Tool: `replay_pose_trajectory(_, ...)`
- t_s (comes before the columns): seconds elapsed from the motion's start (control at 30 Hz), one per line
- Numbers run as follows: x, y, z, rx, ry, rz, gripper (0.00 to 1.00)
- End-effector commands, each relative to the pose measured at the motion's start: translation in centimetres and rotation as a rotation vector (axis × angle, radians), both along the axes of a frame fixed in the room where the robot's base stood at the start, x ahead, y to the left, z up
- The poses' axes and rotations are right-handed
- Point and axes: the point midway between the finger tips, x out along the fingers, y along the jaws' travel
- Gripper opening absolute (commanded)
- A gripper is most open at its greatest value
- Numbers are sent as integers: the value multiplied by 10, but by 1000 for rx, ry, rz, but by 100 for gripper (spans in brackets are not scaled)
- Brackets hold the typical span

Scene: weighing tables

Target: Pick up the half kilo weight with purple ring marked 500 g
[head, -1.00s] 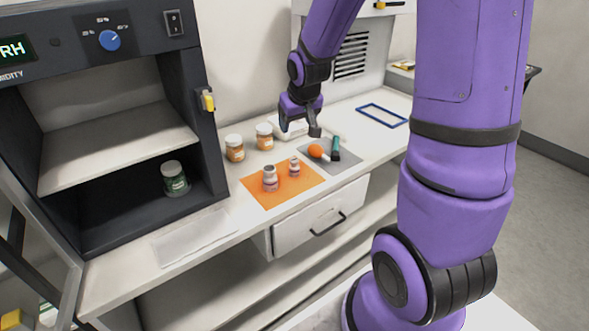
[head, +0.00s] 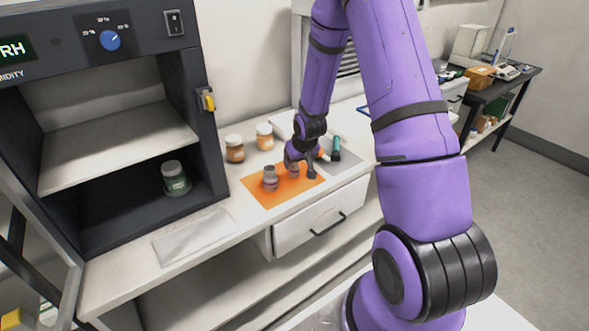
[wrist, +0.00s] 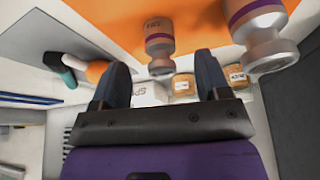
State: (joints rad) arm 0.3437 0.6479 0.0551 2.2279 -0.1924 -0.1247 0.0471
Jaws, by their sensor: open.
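Two silvery weights with purple rings stand upright on an orange mat (head: 262,200). The smaller weight (head: 294,173) is at the right; in the wrist view (wrist: 160,45) it bears small print that I cannot read surely. The larger weight (head: 270,180) stands to its left and shows at the right of the wrist view (wrist: 268,42). My gripper (head: 302,168) is open and low over the mat, at the smaller weight. In the wrist view the smaller weight lies in line with the gap between the fingers (wrist: 161,78). The fingers partly hide it in the head view.
Two orange-brown jars (head: 235,149) stand behind the mat. A grey mat with a teal-handled tool (head: 336,148) and an orange item (wrist: 96,71) lies to the right. A dark open cabinet (head: 212,150) bounds the left. The counter's front left is mostly clear.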

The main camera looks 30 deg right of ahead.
Motion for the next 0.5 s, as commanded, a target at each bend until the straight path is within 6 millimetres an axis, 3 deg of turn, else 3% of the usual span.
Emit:
replay_pose_trajectory(0.27, 7, -1, -14, 0, 1, 0, 69)
replay_pose_trajectory(0.5, 24, -5, -40, 0, 3, 0, 69)
